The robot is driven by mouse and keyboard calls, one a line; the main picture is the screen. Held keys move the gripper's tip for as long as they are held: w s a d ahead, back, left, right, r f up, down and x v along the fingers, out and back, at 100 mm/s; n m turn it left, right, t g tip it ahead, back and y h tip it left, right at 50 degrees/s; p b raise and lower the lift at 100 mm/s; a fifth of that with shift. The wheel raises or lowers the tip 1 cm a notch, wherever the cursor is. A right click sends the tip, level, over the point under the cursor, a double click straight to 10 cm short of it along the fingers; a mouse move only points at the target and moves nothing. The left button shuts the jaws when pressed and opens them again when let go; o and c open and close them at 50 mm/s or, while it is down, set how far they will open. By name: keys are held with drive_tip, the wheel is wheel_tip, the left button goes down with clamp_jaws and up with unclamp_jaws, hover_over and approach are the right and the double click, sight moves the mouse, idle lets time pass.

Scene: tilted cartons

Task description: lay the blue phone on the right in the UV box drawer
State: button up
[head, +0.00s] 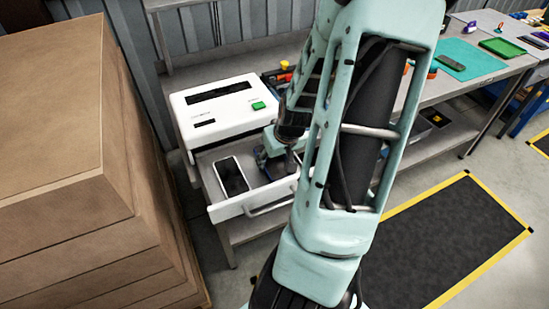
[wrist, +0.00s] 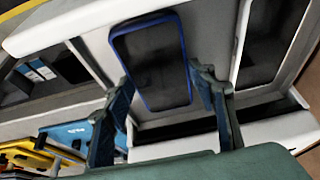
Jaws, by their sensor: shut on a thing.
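The blue phone (wrist: 152,62), dark-faced with a blue rim, is between the fingertips of my gripper (wrist: 160,80) in the wrist view. The gripper is shut on its sides. In the head view my gripper (head: 276,157) is over the right part of the open drawer (head: 222,212); the blue phone is mostly hidden there by my arm. The white UV box (head: 212,106) has a green button. A white-rimmed phone (head: 232,177) lies in the drawer's left part; it shows at the right in the wrist view (wrist: 272,42). I cannot tell whether the blue phone touches the drawer floor.
Stacked cartons (head: 60,140) stand close at the left. A yellow-edged dark floor mat (head: 440,240) lies at the right. Small coloured items sit behind my arm.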

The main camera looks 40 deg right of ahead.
drive_tip(key=shift+f, duration=0.2)
idle(0.3)
idle(0.3)
drive_tip(key=o, duration=1.4)
drive_tip(key=shift+r, duration=0.15)
drive_tip(key=shift+v, duration=5.85)
